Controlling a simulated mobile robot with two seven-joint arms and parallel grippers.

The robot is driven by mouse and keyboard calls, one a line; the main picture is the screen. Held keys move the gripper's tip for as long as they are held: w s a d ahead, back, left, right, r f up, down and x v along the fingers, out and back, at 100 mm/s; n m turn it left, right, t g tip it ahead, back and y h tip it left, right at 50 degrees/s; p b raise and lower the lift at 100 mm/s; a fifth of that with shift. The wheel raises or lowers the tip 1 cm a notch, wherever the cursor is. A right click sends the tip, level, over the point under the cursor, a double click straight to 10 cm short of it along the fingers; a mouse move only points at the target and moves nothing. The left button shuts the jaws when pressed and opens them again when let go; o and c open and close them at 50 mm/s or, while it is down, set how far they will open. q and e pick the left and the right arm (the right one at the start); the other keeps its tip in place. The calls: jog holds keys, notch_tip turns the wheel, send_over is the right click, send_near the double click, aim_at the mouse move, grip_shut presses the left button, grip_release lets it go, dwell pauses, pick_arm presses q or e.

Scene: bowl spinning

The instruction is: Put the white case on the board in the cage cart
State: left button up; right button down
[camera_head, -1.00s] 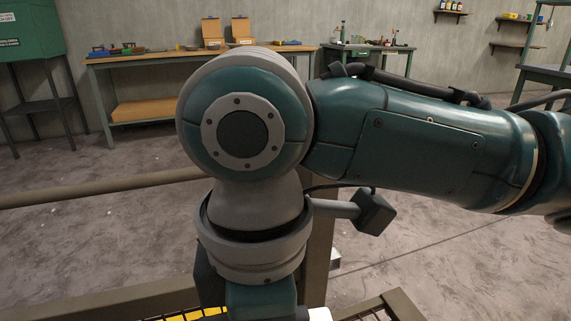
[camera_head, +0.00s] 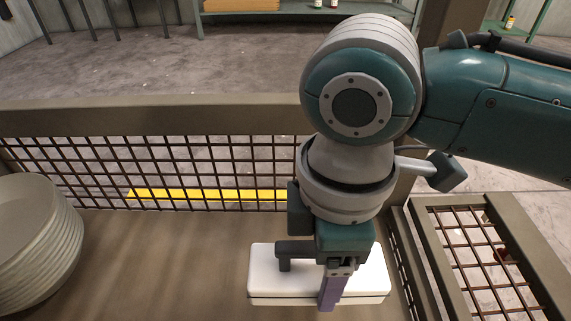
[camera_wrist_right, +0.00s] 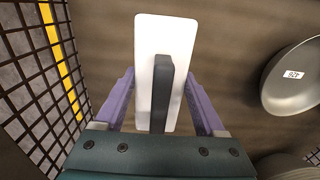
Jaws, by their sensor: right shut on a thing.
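The white case (camera_head: 268,285) is a flat, rounded box with a dark handle (camera_head: 293,248) on top. My right gripper (camera_head: 331,292) points down at it and is shut on it. In the right wrist view, the purple fingers of my right gripper (camera_wrist_right: 158,98) lie on both sides of the white case (camera_wrist_right: 150,45). The case is over the brown board (camera_head: 170,265) of the cage cart, near its right side. I cannot tell whether its underside touches the board. My left gripper is out of view.
A stack of pale bowls (camera_head: 35,245) stands on the board at the left. The cart's mesh wall (camera_head: 150,165) rises at the back, and another mesh panel (camera_head: 480,260) is at the right. Bare board lies between the bowls and the case.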

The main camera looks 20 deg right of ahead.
notch_tip(320, 180, down, 10)
jog(key=b, duration=0.5)
jog(key=shift+r, duration=0.35)
grip_release()
